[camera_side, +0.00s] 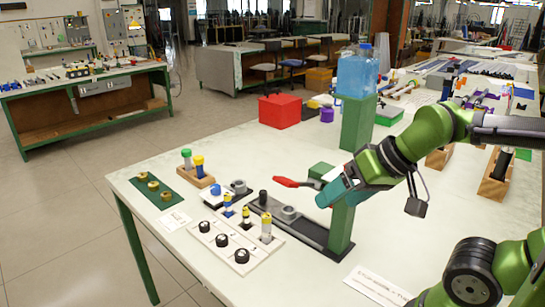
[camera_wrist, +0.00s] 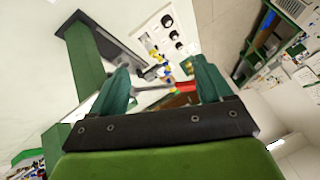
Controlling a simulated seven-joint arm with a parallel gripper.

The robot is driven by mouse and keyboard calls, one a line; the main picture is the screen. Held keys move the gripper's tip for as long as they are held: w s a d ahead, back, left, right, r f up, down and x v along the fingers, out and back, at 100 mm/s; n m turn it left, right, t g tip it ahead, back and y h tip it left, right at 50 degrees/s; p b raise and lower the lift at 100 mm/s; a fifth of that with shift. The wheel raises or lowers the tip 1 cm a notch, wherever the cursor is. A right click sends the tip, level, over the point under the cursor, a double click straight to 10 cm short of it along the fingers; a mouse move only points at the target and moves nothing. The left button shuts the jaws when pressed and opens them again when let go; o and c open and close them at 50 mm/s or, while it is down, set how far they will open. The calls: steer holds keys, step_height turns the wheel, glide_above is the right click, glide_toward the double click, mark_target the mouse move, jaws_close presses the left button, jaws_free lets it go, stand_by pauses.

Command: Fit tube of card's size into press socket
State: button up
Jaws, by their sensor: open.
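My gripper (camera_side: 325,197) has teal fingers and is open and empty in the air by the press's green column (camera_side: 341,228). Both fingers frame the wrist view (camera_wrist: 163,75), apart. A white board (camera_side: 212,240) holds several upright tubes: blue-and-yellow (camera_side: 228,206), black-and-yellow (camera_side: 246,217) and pale grey (camera_side: 266,228). They lie to the gripper's left; the board also shows in the wrist view (camera_wrist: 160,35). Grey ring-shaped sockets (camera_side: 289,213) and (camera_side: 239,186) sit on or beside the dark press base (camera_side: 312,234). Printed cards (camera_side: 174,221) and (camera_side: 377,288) are too small to read.
A red-handled lever (camera_side: 286,182) is close left of my gripper. A wooden block (camera_side: 197,178) holds green- and yellow-capped tubes. A green strip (camera_side: 150,179) carries brass rings. A red box (camera_side: 280,111) and a water jug on a green stand (camera_side: 358,122) stand behind.

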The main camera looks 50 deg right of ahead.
steer(key=c, duration=0.3)
steer(key=shift+w, duration=0.1)
